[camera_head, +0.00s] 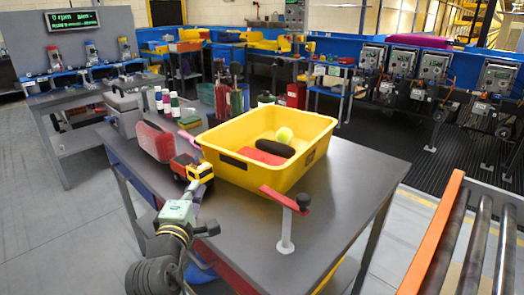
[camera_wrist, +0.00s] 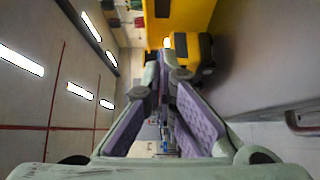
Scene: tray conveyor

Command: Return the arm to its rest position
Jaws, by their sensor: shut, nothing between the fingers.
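My gripper (camera_head: 191,189) is at the left edge of the grey table in the head view, with my arm reaching up from the bottom. In the wrist view its two purple-padded fingers (camera_wrist: 167,68) meet at their tips, shut with nothing between them. A toy truck (camera_head: 188,168) with a yellow cab and red front is just beyond the fingertips; its yellow and black part shows in the wrist view (camera_wrist: 191,50). I cannot tell whether the fingertips touch it.
A yellow tray (camera_head: 262,180) on the table (camera_head: 335,205) holds a tennis ball (camera_head: 285,135), a black rounded object (camera_head: 277,146) and a red item (camera_head: 262,156). A red-armed post (camera_head: 285,225) stands in front. Bottles and a red case (camera_head: 155,142) crowd the left. A roller conveyor (camera_head: 470,245) is at right.

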